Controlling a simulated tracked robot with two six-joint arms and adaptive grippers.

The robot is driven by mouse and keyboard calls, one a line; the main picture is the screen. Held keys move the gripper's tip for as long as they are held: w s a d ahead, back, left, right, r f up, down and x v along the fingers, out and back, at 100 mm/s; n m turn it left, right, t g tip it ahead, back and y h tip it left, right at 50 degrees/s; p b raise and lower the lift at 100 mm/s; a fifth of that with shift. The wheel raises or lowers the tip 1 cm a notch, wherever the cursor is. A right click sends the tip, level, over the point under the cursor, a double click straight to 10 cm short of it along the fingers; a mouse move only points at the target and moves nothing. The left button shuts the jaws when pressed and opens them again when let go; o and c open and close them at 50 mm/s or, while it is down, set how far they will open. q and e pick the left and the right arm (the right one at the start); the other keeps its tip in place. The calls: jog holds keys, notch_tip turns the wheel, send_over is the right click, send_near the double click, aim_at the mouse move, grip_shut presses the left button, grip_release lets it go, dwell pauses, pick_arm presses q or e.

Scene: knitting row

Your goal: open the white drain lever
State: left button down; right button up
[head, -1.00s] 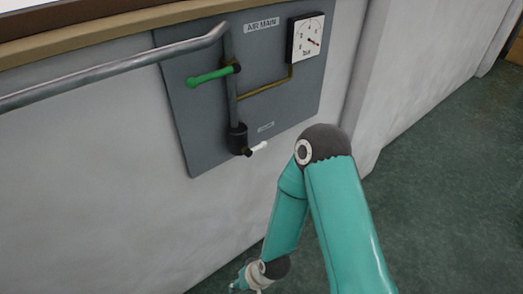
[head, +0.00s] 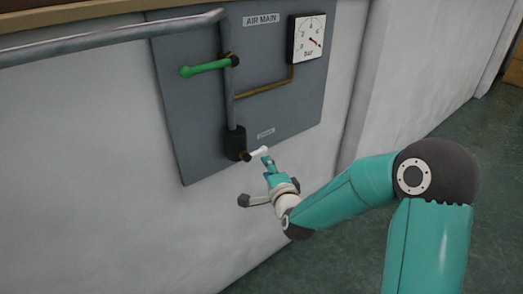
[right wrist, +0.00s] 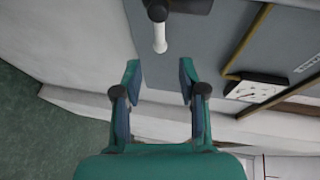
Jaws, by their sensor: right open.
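The white drain lever (head: 257,152) sits at the foot of the grey vertical pipe on the wall panel and points to the right in the head view. In the right wrist view the lever (right wrist: 160,38) hangs from its dark pivot, just beyond the gap between my fingertips. My right gripper (right wrist: 160,76) is open and empty, its two fingers on either side of the lever's line. In the head view the right gripper (head: 261,175) is just below the lever; one teal finger reaches close to its tip, and contact cannot be told. My left gripper is not in view.
A green lever (head: 205,68) sits higher on the pipe. A dial gauge (head: 307,38) and a brass pipe (head: 264,88) are on the panel (head: 190,130). A grey rail (head: 110,40) runs along the wall to the left.

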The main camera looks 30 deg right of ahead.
aim_at(259, 153)
jog(key=p+x, duration=0.2)
jog(key=x, duration=0.9)
jog(key=shift+w+f, duration=0.2)
jog(key=shift+w, duration=0.05)
grip_shut()
